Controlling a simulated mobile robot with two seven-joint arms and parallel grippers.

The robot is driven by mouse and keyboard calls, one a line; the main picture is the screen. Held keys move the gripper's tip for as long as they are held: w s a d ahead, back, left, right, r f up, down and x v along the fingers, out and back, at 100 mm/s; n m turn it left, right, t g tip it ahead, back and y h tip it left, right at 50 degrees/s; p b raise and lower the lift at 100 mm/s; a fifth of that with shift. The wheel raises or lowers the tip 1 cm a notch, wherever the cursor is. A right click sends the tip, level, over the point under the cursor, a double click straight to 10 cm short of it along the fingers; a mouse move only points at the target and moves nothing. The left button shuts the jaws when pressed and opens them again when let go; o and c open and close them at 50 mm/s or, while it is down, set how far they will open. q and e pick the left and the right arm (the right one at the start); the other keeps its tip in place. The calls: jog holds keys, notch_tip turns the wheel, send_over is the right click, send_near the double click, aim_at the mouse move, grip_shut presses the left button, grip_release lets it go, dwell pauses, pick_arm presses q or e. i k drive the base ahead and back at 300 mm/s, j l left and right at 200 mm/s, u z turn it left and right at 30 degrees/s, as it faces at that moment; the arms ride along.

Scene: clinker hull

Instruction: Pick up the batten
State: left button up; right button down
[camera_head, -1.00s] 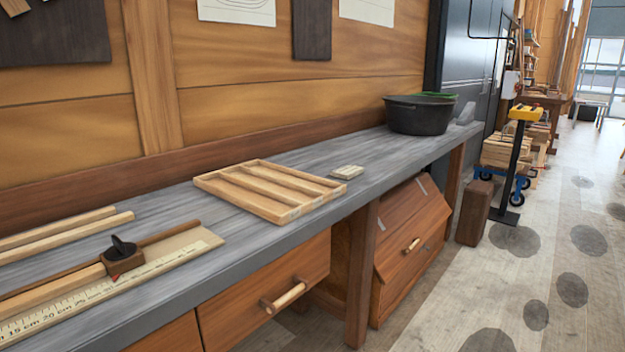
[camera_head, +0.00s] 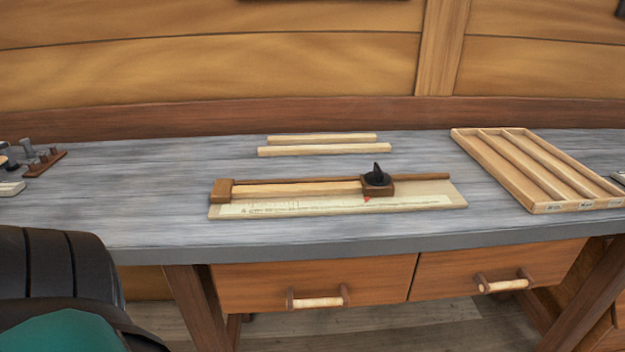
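Two pale wooden battens lie side by side towards the back of the grey bench: a rear batten (camera_head: 322,139) and a slightly longer front batten (camera_head: 324,150). A third pale batten (camera_head: 296,189) lies in a measuring jig (camera_head: 430,192) in front of them. The jig has a printed scale along its front edge, a wooden end block (camera_head: 222,189) at the left and a sliding block with a black knob (camera_head: 378,180) at the batten's right end. Neither of my grippers is in view.
A shallow divided wooden tray (camera_head: 490,168) sits on the bench (camera_head: 150,200) at the right. A small rack with tools (camera_head: 45,160) stands at the far left. The bench between rack and jig is clear. Drawers with protruding handles (camera_head: 317,301) are below the front edge.

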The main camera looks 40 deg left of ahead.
aim_at(323, 189)
jog(key=u, duration=1.5)
